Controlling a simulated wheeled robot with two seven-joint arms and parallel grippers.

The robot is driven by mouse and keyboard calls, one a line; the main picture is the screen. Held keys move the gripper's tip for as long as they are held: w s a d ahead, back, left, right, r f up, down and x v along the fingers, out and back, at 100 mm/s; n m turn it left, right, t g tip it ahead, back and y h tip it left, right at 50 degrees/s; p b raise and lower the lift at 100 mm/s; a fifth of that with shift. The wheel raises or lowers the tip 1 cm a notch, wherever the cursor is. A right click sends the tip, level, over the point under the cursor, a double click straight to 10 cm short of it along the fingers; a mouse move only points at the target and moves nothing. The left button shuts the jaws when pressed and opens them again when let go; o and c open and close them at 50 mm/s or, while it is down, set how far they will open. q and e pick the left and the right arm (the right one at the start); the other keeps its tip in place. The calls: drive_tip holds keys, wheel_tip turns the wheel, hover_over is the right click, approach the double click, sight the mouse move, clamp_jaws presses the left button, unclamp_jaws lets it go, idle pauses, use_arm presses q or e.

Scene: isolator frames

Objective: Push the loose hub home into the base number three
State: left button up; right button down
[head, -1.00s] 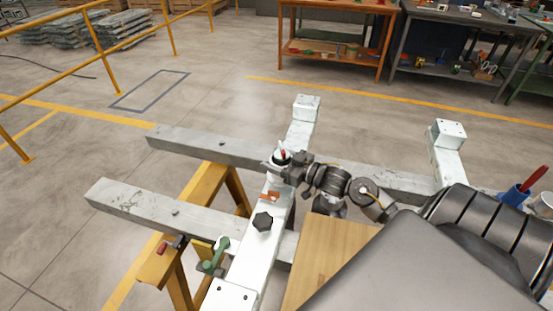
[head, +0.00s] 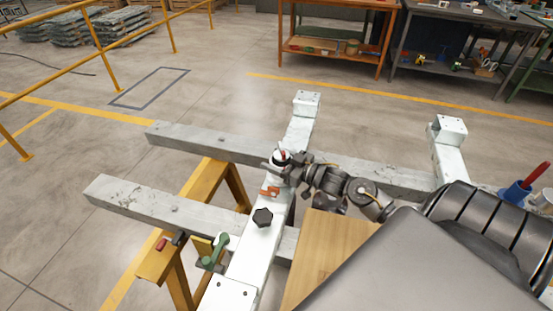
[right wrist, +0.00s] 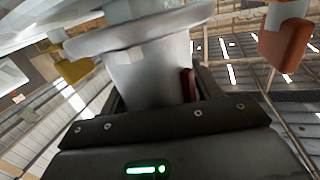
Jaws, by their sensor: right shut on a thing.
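The loose hub (head: 281,156) is a small pale round part with a red mark on top, over the white beam (head: 250,252). My right gripper (head: 280,168) is shut on it, reaching in from the right. In the right wrist view the hub (right wrist: 150,72) is a pale grey cylinder with a wide flange, between the fingers, with a small red piece beside it. The base under the hub is hidden by the gripper, so I cannot tell how far the hub is seated. No number is readable. My left gripper is not in view.
A black knob (head: 263,217) and an orange-red piece (head: 269,191) sit on the beam near the gripper. A green-handled clamp (head: 217,248) is at its left side. Grey cross beams (head: 155,207) rest on a yellow trestle (head: 160,262). A wooden board (head: 330,245) lies right.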

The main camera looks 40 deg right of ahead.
drive_tip(key=shift+f, duration=0.25)
drive_tip(key=shift+c, duration=1.3)
unclamp_jaws()
drive_tip(key=shift+s+f, duration=0.1)
drive_tip(key=shift+f, duration=0.25)
drive_tip(key=b+v, duration=0.1)
drive_tip(key=v, duration=0.9)
drive_tip(key=shift+s+r, duration=0.25)
drive_tip(key=shift+s, duration=0.1)
drive_tip(key=shift+w+d, duration=0.1)
drive_tip(key=x, duration=1)
drive_tip(key=shift+w+f+p, duration=0.1)
drive_tip(key=shift+w+p, duration=0.25)
drive_tip(key=shift+s+r, duration=0.1)
drive_tip(key=shift+r, duration=0.1)
